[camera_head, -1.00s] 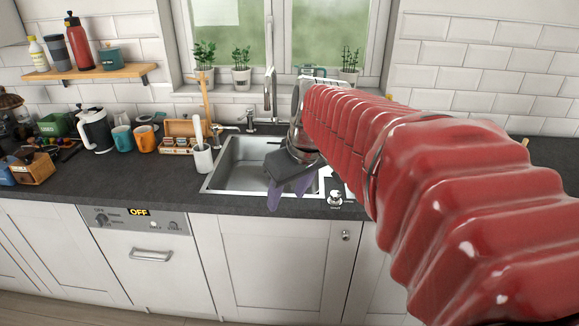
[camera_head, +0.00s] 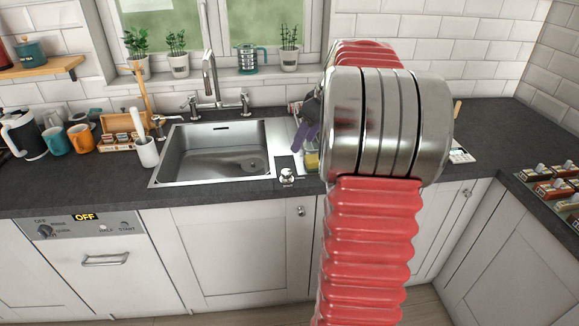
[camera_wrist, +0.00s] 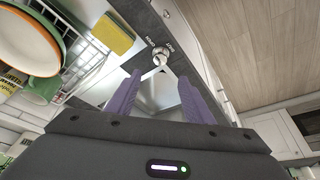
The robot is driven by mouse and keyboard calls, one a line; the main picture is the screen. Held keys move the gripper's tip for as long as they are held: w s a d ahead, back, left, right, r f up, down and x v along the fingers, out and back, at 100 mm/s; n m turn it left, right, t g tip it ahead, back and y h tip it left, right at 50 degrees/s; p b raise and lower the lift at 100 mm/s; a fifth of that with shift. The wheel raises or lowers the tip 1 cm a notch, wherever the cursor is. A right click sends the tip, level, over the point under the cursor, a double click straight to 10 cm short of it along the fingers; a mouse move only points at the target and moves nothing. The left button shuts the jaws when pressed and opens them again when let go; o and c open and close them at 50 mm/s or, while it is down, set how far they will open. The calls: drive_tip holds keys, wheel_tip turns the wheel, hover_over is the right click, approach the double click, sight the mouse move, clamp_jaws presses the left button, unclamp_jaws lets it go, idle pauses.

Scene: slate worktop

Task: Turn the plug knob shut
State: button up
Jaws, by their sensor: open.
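The plug knob (camera_head: 287,176) is a small round silver knob on a dark plate at the right front corner of the sink (camera_head: 212,152). It also shows in the wrist view (camera_wrist: 160,54), just beyond my fingertips, with small lettering around it. My gripper (camera_wrist: 160,78) has two purple fingers spread apart with nothing held; the knob lies ahead of the gap and looks untouched. In the head view the gripper (camera_head: 306,128) is partly hidden by my arm, above and slightly right of the knob. The sink looks empty; its drain (camera_head: 255,163) is at the right of the basin.
A yellow sponge (camera_wrist: 115,34) and a dish rack (camera_wrist: 85,55) with plates and cups lie close beside my gripper. A tall tap (camera_head: 209,75) stands behind the sink. A white utensil pot (camera_head: 147,151) and mugs stand left. Worktop in front of the knob is clear.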

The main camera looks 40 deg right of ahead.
sight(288, 171)
drive_tip(key=shift+f, duration=0.1)
drive_tip(key=x, duration=1.3)
drive_tip(key=shift+a+f, duration=0.1)
drive_tip(key=shift+f, duration=0.25)
drive_tip(key=c, duration=1)
drive_tip(key=shift+c, duration=0.2)
